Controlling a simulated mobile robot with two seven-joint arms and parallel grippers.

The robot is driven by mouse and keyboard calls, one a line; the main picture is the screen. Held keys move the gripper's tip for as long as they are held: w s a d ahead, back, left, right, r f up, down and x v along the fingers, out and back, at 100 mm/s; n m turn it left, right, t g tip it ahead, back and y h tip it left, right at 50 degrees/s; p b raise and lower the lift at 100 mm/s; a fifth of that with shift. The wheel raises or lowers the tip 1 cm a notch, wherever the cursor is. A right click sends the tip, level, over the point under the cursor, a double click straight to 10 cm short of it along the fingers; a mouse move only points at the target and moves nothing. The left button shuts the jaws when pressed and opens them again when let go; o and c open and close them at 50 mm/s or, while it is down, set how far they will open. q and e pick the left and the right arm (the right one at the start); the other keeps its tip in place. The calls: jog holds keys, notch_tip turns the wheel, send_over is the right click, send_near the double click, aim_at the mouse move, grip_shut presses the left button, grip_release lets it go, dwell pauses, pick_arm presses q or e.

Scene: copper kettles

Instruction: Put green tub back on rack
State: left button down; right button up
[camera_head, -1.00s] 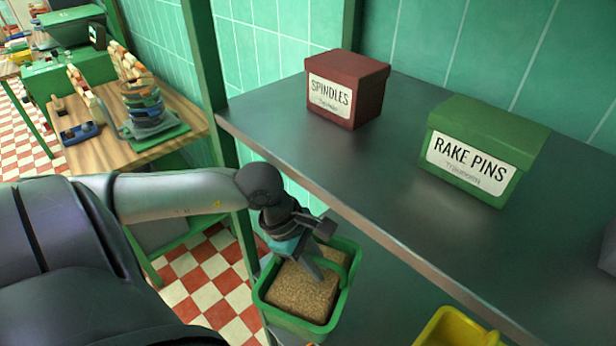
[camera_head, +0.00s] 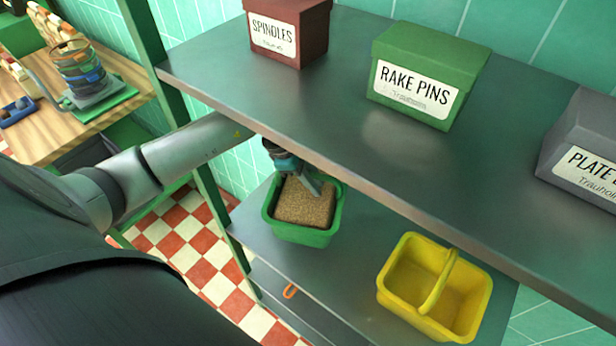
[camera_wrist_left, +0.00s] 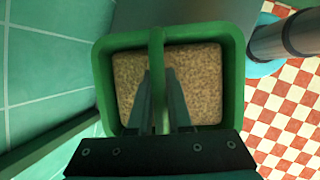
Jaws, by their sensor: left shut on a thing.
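The green tub (camera_head: 303,236), filled with a tan grainy material, is at the left end of the lower shelf (camera_head: 345,270) of the rack. I cannot tell whether its base touches the shelf or hangs just above it. My left gripper (camera_head: 313,187) reaches in under the upper shelf and is shut on the tub's handle. In the left wrist view the green handle (camera_wrist_left: 157,60) runs between the two fingers (camera_wrist_left: 160,95), above the tan fill. The tub looks upright. My right gripper is in neither current view.
A yellow tub (camera_head: 398,291) stands right of the green tub, with bare shelf between. The upper shelf (camera_head: 330,120) overhangs my left gripper and holds a red box (camera_head: 290,45), a green box (camera_head: 425,70) and a grey box (camera_head: 585,150). A wooden workbench (camera_head: 110,75) is at left.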

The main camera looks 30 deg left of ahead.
pick_arm(q)
send_over(314, 213)
notch_tip(314, 213, down, 5)
jog(key=shift+s+r, duration=0.1)
jog(key=shift+w+f, duration=0.2)
jog(key=shift+f, duration=0.1)
jog(key=c, duration=1.3)
grip_release()
jog(key=shift+s+f, duration=0.15)
jog(key=o, duration=0.5)
jog(key=shift+c, duration=0.2)
jog(key=v, duration=0.7)
jog(key=shift+r, duration=0.3)
